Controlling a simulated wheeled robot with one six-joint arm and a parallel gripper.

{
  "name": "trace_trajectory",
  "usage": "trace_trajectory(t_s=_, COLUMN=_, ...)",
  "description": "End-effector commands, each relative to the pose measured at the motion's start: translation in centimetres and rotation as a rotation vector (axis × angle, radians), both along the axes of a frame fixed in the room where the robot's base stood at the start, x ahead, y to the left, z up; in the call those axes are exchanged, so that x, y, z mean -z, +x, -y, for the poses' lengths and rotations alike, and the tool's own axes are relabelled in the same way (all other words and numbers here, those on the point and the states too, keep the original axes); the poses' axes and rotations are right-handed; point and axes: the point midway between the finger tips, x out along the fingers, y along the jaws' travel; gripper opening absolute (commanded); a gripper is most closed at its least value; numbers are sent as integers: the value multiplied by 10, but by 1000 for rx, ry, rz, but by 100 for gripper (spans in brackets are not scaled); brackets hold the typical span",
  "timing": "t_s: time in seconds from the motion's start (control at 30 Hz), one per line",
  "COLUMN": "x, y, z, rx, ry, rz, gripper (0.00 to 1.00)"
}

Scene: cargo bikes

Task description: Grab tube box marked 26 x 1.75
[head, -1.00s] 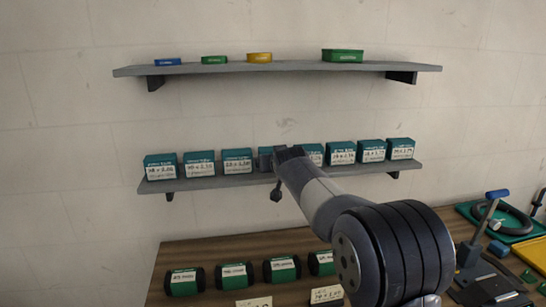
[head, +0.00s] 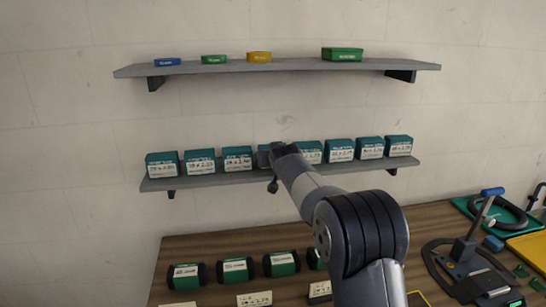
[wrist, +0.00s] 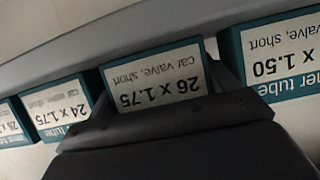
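The tube box marked 26 x 1.75 (wrist: 155,75) shows upside down in the wrist view, a teal box with a white label reading "car valve, short". It stands in the row on the lower shelf. My gripper (head: 274,153) is at that row, and its dark fingers lie on either side of the box in the wrist view. The fingers look open around it; I cannot tell whether they touch its sides. In the head view my gripper hides most of this box.
Close neighbours are a 24 x 1.75 box (wrist: 58,108) and a box ending in x 1.50 (wrist: 283,60). The lower shelf (head: 220,179) holds several similar boxes. An upper shelf (head: 300,66) has small boxes. The wooden table (head: 215,245) below carries more boxes and tools.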

Motion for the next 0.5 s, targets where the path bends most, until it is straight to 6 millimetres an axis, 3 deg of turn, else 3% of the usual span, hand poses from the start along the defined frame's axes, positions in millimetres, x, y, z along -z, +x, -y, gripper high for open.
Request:
trace_trajectory(t_s=0.3, x=-1, y=0, z=0, rx=0, ry=0, rz=1, gripper=55)
trace_trajectory(t_s=0.5, x=-1, y=0, z=0, rx=0, ry=0, rz=1, gripper=55)
